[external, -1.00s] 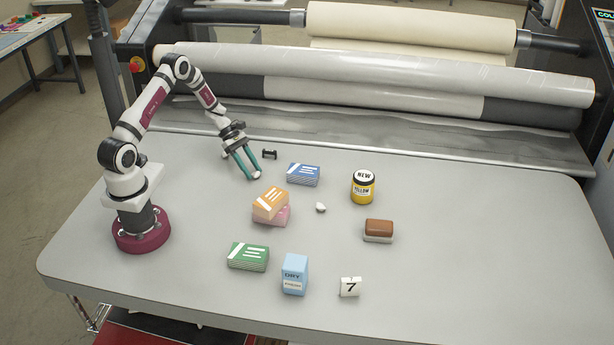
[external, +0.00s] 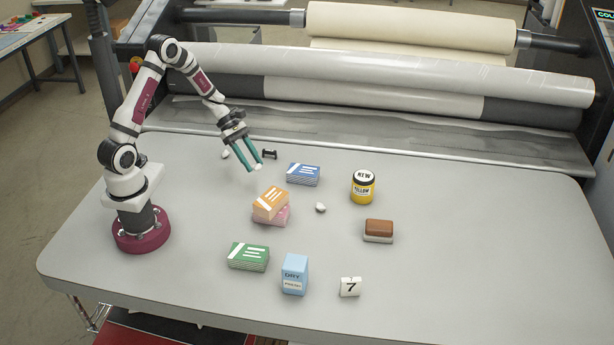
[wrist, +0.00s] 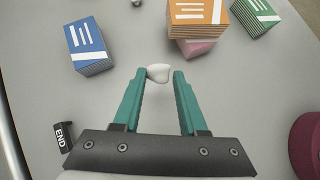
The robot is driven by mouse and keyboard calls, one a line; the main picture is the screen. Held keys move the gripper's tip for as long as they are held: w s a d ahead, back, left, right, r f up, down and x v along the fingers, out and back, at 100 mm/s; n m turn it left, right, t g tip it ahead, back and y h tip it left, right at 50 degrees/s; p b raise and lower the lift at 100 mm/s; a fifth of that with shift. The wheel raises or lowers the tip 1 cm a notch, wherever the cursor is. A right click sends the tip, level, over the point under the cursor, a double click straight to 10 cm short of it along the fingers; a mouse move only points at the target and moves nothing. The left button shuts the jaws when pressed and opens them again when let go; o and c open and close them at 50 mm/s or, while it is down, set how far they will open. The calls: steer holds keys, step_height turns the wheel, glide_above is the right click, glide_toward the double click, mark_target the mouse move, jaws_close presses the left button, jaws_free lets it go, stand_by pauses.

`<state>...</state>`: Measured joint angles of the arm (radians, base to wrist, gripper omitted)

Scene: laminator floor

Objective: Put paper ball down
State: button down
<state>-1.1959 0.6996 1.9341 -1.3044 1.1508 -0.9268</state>
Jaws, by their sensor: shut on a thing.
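A small white paper ball (wrist: 158,73) is held between the tips of my gripper (wrist: 157,78), whose teal fingers are shut on it. In the external view the ball (external: 258,167) shows at the fingertips, and my gripper (external: 252,169) appears a little above the grey table (external: 450,270), left of the blue pack. A second small white lump (external: 320,208) lies on the table right of the orange pack.
A blue pack (external: 303,174), an orange pack (external: 270,202) on a pink one (external: 277,219), and a green pack (external: 248,256) stand nearby. A small black END marker (external: 269,154) is behind the fingers. A yellow jar (external: 363,187), brown-topped block (external: 379,230), blue box (external: 295,274) and "7" tag (external: 350,287) are farther right.

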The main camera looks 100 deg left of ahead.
steer(key=w+d+r, duration=0.2)
steer(key=d+r, duration=0.1)
steer(key=d, duration=0.1)
step_height(320, 180, up, 11)
steer(key=n+t+y, duration=0.1)
steer(key=n+y, duration=0.6)
steer(key=n, duration=0.3)
glide_above(368, 175)
steer(key=s+d, duration=0.1)
steer(key=s, duration=0.3)
steer(key=f, duration=0.8)
steer(key=w+f, duration=0.1)
steer(key=f, duration=0.3)
steer(key=shift+d, duration=0.1)
steer(key=shift+f, duration=0.4)
steer(key=shift+c, duration=2.2)
jaws_free()
steer(key=shift+f, duration=0.1)
